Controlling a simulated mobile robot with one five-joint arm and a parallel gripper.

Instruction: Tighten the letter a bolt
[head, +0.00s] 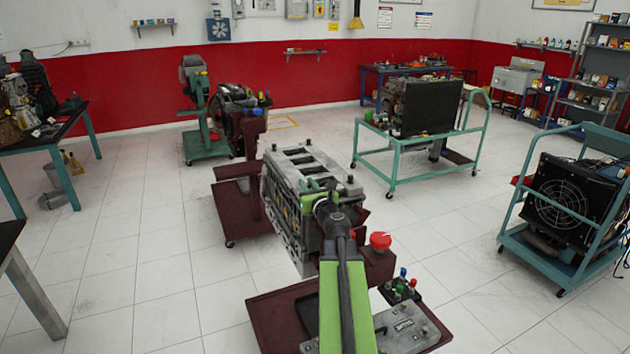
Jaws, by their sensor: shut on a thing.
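A grey engine block (302,172) stands on a dark red stand in the middle of the head view. My green arm reaches forward from the bottom of the view over the near end of the block. My gripper (322,200) is at the near top end of the block, seen from behind and partly hidden by my arm. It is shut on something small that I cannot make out. No letter a and no single bolt can be picked out at this size; the near face of the block is hidden behind my arm.
A red knob (380,241) and a small control box (400,289) are right of my arm on the stand. A teal cart with a radiator (430,107) stands behind right, another with a fan (568,200) at far right. White floor is open on the left.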

